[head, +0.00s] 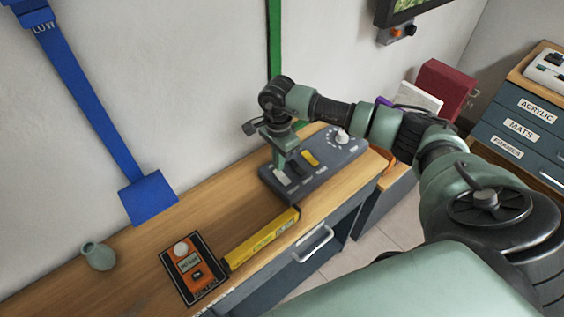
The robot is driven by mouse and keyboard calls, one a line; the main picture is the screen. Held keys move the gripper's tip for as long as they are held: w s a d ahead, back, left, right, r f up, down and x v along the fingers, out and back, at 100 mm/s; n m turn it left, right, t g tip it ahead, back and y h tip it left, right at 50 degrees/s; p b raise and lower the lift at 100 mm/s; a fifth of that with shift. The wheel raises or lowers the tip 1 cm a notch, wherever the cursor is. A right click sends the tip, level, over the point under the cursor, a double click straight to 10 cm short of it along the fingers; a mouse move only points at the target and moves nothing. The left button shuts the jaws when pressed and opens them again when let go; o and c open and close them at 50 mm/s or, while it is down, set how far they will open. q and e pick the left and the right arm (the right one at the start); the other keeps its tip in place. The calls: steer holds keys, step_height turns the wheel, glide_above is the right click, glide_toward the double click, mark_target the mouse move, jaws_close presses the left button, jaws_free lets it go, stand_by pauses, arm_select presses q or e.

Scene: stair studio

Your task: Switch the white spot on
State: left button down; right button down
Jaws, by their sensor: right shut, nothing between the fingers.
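A dark grey control panel (325,172) lies on the wooden desk, with a row of switches and a white round dial (341,136) at its far right end. A yellow switch (310,158) shows in the row. A pale, whitish switch (281,178) is at the panel's left end. The labels are too small to read. My right gripper (290,166) is shut and empty, pointing down over the left part of the panel, close to the pale switch. It hides part of the row; I cannot tell whether it touches. My left gripper is out of view.
A yellow bar (262,238) lies along the desk's front edge (325,202). An orange meter (190,264) on a black mat and a small green vase (98,256) are at the left. A blue strap-like piece (148,197) rests against the wall. Red binder (443,88) behind my arm.

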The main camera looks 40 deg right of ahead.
steer(key=shift+f+b, duration=1.05)
steer(key=shift+f, duration=0.2)
stand_by(0.3)
steer(key=shift+r, duration=0.1)
steer(key=shift+r+p, duration=1.9)
steer(key=shift+r, duration=1.6)
steer(key=shift+s+f, duration=0.1)
steer(key=shift+f, duration=0.05)
